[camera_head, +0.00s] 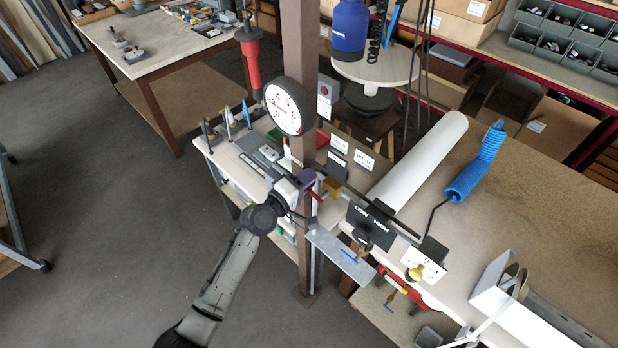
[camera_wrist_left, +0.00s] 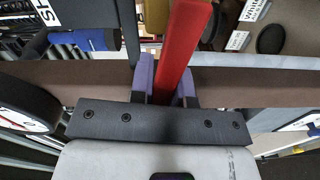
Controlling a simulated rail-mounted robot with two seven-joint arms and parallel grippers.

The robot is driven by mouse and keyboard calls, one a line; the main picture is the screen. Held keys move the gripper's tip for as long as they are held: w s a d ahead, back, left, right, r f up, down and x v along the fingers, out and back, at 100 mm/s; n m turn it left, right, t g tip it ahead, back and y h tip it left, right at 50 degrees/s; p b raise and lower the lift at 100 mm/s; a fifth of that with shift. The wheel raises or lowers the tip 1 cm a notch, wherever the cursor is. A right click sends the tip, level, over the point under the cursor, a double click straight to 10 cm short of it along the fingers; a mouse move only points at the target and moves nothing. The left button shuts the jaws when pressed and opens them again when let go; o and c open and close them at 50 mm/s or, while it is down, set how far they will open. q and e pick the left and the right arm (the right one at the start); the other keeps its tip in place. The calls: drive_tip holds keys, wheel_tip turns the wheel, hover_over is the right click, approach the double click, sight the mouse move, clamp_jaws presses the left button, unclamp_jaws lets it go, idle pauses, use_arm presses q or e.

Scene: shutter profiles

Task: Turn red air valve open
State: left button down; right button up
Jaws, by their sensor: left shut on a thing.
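My left gripper (camera_head: 308,177) reaches in from the lower left to the post in the head view. Its purple fingers are shut on the red valve handle (camera_head: 316,194). In the left wrist view the red handle (camera_wrist_left: 180,45) stands upright between the two purple fingers (camera_wrist_left: 164,85) and runs out past their tips. A brass-coloured valve body (camera_head: 333,187) shows just right of the handle. The handle's inner end is partly hidden by the fingers and the valve. My right gripper is not in view.
A brown post (camera_head: 301,50) carries a round pressure gauge (camera_head: 288,106) above my gripper. A black LOW/HIGH plate (camera_head: 371,222) and a dark pipe lie to the right. A white roll (camera_head: 420,165) and blue coiled hose (camera_head: 477,168) rest on the workbench (camera_head: 540,210). The floor at left is clear.

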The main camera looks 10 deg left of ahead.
use_arm(q)
drive_tip(key=shift+f+n, duration=0.5)
drive_tip(key=shift+n, duration=0.5)
drive_tip(key=c, duration=1.1)
unclamp_jaws()
drive_tip(key=b+v, duration=0.1)
drive_tip(key=v, duration=1.2)
drive_tip(key=shift+s+a, duration=0.3)
